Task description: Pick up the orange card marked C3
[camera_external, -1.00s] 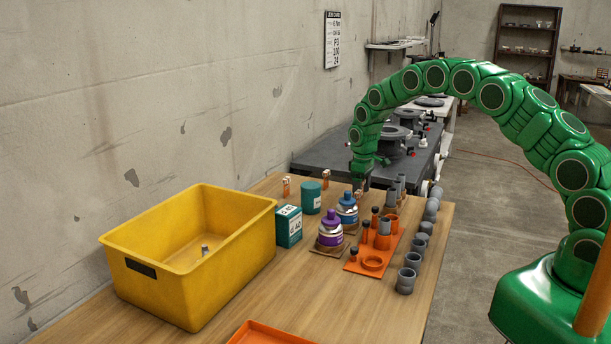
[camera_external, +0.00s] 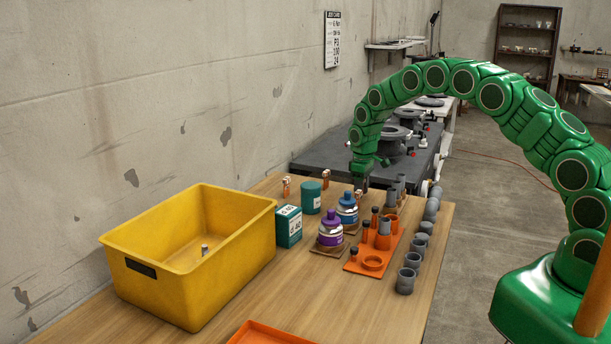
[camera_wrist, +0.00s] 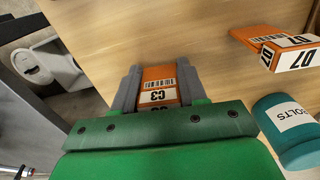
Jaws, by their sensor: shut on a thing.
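The orange card marked C3 (camera_wrist: 158,88) is between the two grey fingers of my gripper (camera_wrist: 157,84) in the wrist view. It carries a white label with a barcode and the text C3. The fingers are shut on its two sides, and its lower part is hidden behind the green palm. In the external view my gripper (camera_external: 361,185) points down low over the far end of the wooden table; the card cannot be made out clearly there.
An orange card marked D7 (camera_wrist: 294,57) stands to the right in the wrist view, beside a teal bolts tin (camera_wrist: 290,130). Blue-capped (camera_external: 347,207) and purple-capped (camera_external: 331,232) bottles, an orange fitting tray (camera_external: 357,268) and grey pipe pieces (camera_external: 406,281) stand nearby. A yellow bin (camera_external: 150,290) is at left.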

